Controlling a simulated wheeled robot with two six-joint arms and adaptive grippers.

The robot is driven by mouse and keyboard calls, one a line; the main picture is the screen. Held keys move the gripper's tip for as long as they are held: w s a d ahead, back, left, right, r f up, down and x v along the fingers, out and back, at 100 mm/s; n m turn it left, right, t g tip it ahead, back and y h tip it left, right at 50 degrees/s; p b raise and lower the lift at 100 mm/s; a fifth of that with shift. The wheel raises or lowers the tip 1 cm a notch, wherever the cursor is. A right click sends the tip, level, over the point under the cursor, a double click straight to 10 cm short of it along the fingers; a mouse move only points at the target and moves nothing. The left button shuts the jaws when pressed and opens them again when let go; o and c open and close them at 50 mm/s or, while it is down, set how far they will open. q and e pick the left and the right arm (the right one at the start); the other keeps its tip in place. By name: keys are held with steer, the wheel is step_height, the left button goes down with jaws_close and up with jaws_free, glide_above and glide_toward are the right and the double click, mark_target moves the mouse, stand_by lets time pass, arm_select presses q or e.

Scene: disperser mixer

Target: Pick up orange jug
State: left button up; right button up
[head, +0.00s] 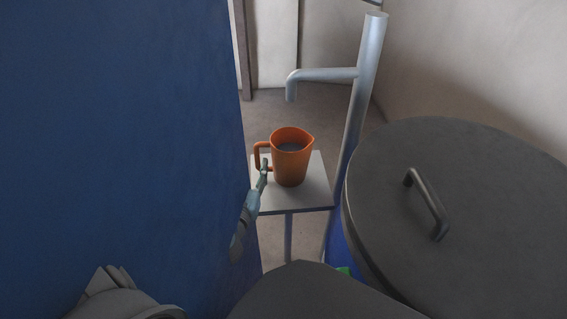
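The orange jug (291,166) stands upright on a small light square stand (316,196). Its handle is on the left and its spout points right. Something greyish shows inside it. My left gripper (264,168) is at the jug's handle, at the lower part of the loop. The fingers overlap the handle in this view, and they are too small to tell whether they are closed on it. My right gripper is not in view.
A large dark round lid (470,215) with a handle is at the right. A tall blue panel (120,130) fills the left, close to my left arm.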

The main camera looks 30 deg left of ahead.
arm_select(q)
steer(key=shift+x, duration=1.1)
steer(key=shift+f, duration=0.1)
jaws_close()
